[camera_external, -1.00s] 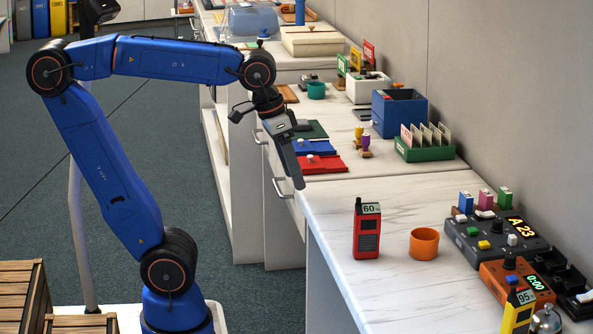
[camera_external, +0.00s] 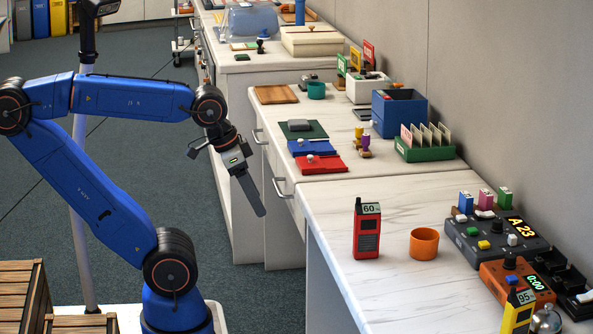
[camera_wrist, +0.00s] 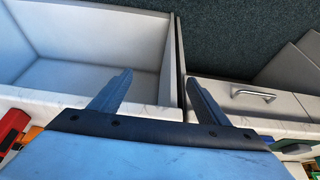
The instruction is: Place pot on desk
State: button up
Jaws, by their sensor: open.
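An orange round pot-like cup (camera_external: 424,243) stands upright on the near white marbled desk (camera_external: 400,295). I cannot tell which one is the pot meant. My gripper (camera_external: 258,208) points down in front of the counter's left edge, away from both cups. In the wrist view, its two fingers (camera_wrist: 159,78) are spread, with nothing between them. Neither cup can be made out there.
A red handheld device (camera_external: 367,230) stands left of the orange cup. The counter has a handled drawer (camera_wrist: 240,98) beside an open white compartment (camera_wrist: 100,45). The near desk's middle is bare.

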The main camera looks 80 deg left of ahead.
notch_tip(320, 180, up, 14)
jog(key=w+d+n+t+h, duration=0.1)
jog(key=w+d+n+h, duration=1.1)
jog(key=w+d+n, duration=1.05)
send_near(433, 250)
jog(key=shift+w+d+f+n, duration=0.15)
jog(key=shift+w+d+f, duration=0.15)
jog(key=shift+f, duration=0.15)
jog(key=shift+w+d+f+n, duration=0.1)
jog(key=shift+w+d+f, duration=0.1)
jog(key=shift+d+f, duration=0.25)
jog(key=shift+r+x, duration=0.1)
jog(key=shift+x, duration=1.2)
jog(key=shift+r+x, duration=0.15)
jog(key=shift+x, duration=1.1)
jog(key=shift+w+d, duration=0.1)
jog(key=shift+w, duration=0.05)
jog(key=c, duration=1.2)
